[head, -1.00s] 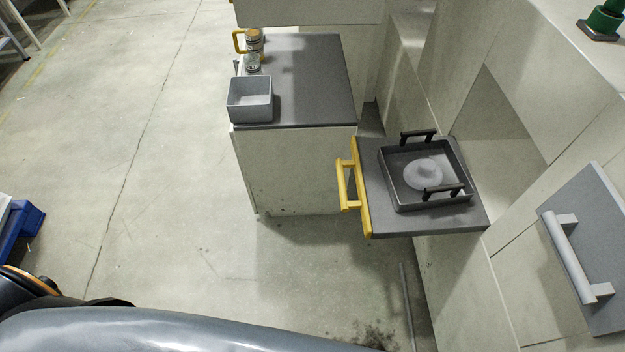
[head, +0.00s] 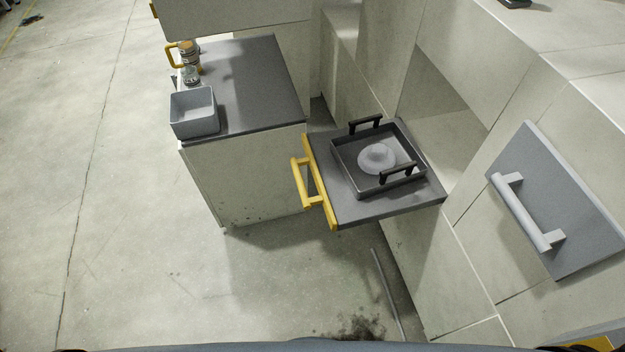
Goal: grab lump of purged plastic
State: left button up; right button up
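A pale grey, rounded lump of purged plastic (head: 377,158) with a raised middle lies in a dark square tray (head: 352,178) in the head view. The tray has two black handles, one at the back and one at the front right. It stands on a dark grey pull-out shelf (head: 390,211) with a yellow handle (head: 305,184) on its left side. Neither of my grippers shows in the view. Only a dark strip of my own body shows along the bottom edge.
A low cabinet with a dark top (head: 262,75) stands to the left, bearing a grey open box (head: 194,112) and small jars (head: 190,63). A grey panel with a light handle (head: 523,212) is at the right. The concrete floor (head: 130,230) at left is clear.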

aim_at(376, 158)
jog(key=i+j+z, duration=0.2)
jog(key=j+z, duration=0.2)
jog(key=j, duration=0.65)
jog(key=i+j+z, duration=0.1)
jog(key=j+z, duration=0.35)
jog(key=j, duration=0.65)
